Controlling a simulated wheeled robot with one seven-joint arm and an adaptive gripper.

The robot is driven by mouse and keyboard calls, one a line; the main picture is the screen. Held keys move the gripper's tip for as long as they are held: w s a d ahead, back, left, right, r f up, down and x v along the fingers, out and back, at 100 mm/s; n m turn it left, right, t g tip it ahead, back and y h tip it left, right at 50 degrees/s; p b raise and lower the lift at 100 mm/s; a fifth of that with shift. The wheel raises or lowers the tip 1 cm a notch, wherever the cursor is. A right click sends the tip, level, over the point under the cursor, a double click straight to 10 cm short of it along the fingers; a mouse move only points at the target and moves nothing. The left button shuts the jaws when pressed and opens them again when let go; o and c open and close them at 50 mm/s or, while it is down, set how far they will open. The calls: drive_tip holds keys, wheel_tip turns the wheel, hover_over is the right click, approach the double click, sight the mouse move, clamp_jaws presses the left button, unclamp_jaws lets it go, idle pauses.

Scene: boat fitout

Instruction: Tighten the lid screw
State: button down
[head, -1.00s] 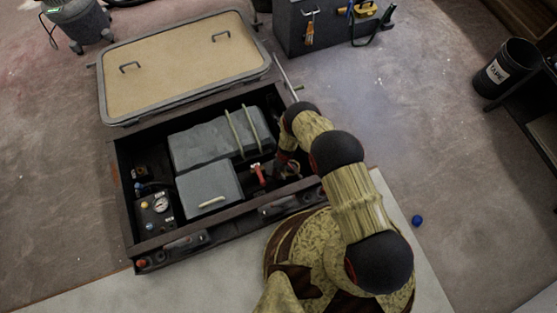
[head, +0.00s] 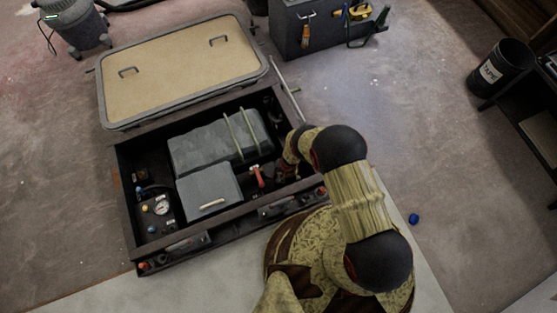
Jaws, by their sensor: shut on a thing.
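An open floor locker (head: 228,208) with a dark frame holds a grey box (head: 208,192), a longer grey tank with two pale straps (head: 205,145) and a red-handled valve (head: 257,176). My arm reaches in from the right.
The tan hatch lid (head: 185,70) lies open behind the locker, with a thin rod (head: 285,82) at its right. A grey tool box (head: 330,30) stands at the back. A black bin (head: 500,68) and a blue ball (head: 413,219) are at the right. Floor between is clear.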

drive_tip(key=m, duration=0.3)
drive_tip(key=m+t, duration=0.1)
drive_tip(key=m, duration=0.1)
drive_tip(key=shift+s+d+m+p, duration=0.1)
drive_tip(key=shift+s+m+p, duration=0.2)
drive_tip(key=m, duration=0.2)
drive_tip(key=shift+s+d+f+m+h, duration=0.1)
drive_tip(key=shift+m+h, duration=0.2)
drive_tip(key=shift+m+t+h, duration=0.3)
drive_tip(key=shift+m+t, duration=0.1)
drive_tip(key=shift+m, duration=1.4)
drive_tip(key=c, duration=2)
unclamp_jaws()
drive_tip(key=shift+o, duration=1.3)
drive_tip(key=shift+d, duration=0.15)
drive_tip(key=shift+r, duration=0.2)
